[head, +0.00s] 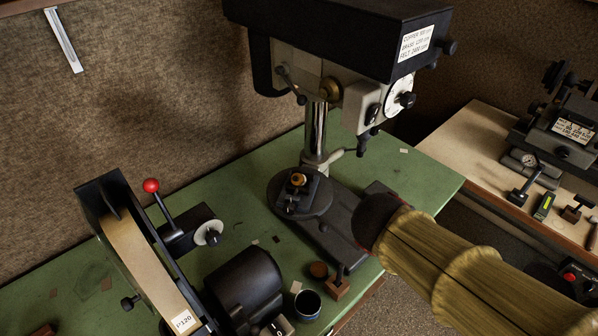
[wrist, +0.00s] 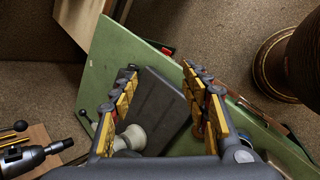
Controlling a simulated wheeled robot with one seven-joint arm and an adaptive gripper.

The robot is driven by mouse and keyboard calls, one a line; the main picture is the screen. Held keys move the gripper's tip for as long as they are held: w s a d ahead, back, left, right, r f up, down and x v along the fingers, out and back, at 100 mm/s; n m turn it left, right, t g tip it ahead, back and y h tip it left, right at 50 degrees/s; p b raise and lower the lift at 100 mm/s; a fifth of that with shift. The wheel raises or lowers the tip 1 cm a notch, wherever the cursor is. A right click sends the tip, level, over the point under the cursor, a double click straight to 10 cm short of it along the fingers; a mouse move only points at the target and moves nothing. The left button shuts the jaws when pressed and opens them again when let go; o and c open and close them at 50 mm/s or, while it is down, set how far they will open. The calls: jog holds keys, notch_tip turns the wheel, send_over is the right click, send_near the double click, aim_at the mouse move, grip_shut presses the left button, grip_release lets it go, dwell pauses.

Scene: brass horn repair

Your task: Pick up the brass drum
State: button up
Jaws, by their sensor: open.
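A small brass-coloured round piece (head: 298,179), which looks like the brass drum, sits on a dark block on the drill press's round table in the head view. I cannot make it out for certain in the wrist view. My gripper (wrist: 160,76) is open in the wrist view, its two yellow-padded fingers wide apart with nothing held between them. Beyond them lie the dark drill press base (wrist: 163,92) and the green bench top (wrist: 112,62). In the head view my sleeved arm reaches in from the right and hides the fingers. The arm's end is right of the brass piece, apart from it.
The drill press head (head: 345,40) overhangs the round table. A belt sander (head: 140,255) and a dark motor (head: 245,285) stand at the left front. A second bench (head: 470,140) is at right.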

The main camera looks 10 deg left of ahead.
jog(key=w+a+r+n+t+p, duration=0.1)
jog(key=w+a+n+t+p, duration=0.15)
jog(key=w+a+n, duration=0.45)
jog(key=n+t+y+p, duration=0.25)
jog(key=n+t, duration=0.25)
jog(key=n, duration=0.9)
send_near(295, 182)
jog(key=w+d, duration=0.2)
jog(key=shift+w+f+b, duration=0.25)
jog(key=shift+f+b, duration=0.05)
jog(key=shift+w+a+f+n+y, duration=0.1)
jog(key=shift+a+n+y, duration=0.25)
jog(key=shift+n, duration=0.15)
jog(key=x, duration=0.7)
jog(key=shift+w+b, duration=0.3)
jog(key=shift+w, duration=0.1)
jog(key=shift+c, duration=0.6)
grip_shut()
